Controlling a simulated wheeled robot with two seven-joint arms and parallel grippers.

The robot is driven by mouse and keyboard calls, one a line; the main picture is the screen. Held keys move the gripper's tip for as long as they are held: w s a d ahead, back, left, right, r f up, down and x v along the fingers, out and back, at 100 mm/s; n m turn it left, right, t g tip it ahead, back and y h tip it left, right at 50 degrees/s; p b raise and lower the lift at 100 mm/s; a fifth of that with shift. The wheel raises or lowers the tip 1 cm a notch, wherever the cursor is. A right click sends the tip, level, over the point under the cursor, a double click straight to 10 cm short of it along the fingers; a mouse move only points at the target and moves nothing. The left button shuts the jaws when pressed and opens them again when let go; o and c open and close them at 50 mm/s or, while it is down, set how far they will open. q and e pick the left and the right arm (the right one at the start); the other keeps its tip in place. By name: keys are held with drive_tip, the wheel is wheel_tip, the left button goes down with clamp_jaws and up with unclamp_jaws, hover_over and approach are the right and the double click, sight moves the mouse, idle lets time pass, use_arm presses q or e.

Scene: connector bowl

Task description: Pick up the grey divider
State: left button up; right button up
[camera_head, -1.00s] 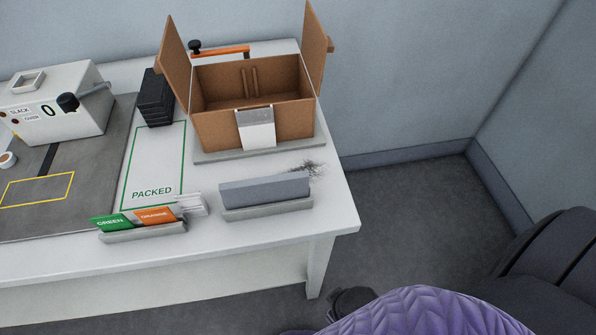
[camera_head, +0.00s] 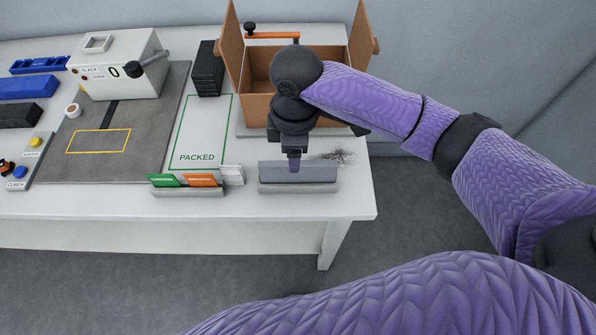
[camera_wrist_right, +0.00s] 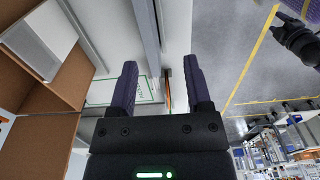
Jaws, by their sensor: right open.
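The grey divider (camera_head: 272,172) stands upright on its long edge in a low grey holder (camera_head: 300,189) near the table's front right. My right gripper (camera_head: 294,168) points down at the middle of the divider and hides part of it. In the right wrist view its two dark fingers (camera_wrist_right: 160,88) are apart, with nothing clamped. The divider shows there as a narrow grey strip (camera_wrist_right: 147,32) lined up with the gap, closer to the left finger. I cannot tell how far the fingers reach down its sides.
An open cardboard box (camera_head: 256,108) stands behind my right arm. A card holder (camera_head: 188,191) with green and orange cards sits just left of the divider. The green-outlined PACKED area (camera_head: 204,130) is empty. Dark scribble-like strands (camera_head: 340,156) lie right of the divider.

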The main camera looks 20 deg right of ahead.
sight(298, 176)
drive_tip(key=shift+w+d+r, duration=0.2)
drive_tip(key=shift+w+d, duration=0.05)
drive_tip(key=shift+d, duration=0.2)
drive_tip(key=f+b, duration=0.1)
drive_tip(key=f, duration=0.2)
drive_tip(key=f+b, duration=0.1)
drive_tip(key=f, duration=0.2)
drive_tip(key=f+b, duration=0.1)
drive_tip(key=f, duration=0.2)
drive_tip(key=shift+w+d+f+b, duration=0.1)
drive_tip(key=shift+w+f+b, duration=0.2)
drive_tip(key=shift+w+f, duration=0.1)
drive_tip(key=shift+r, duration=0.1)
clamp_jaws()
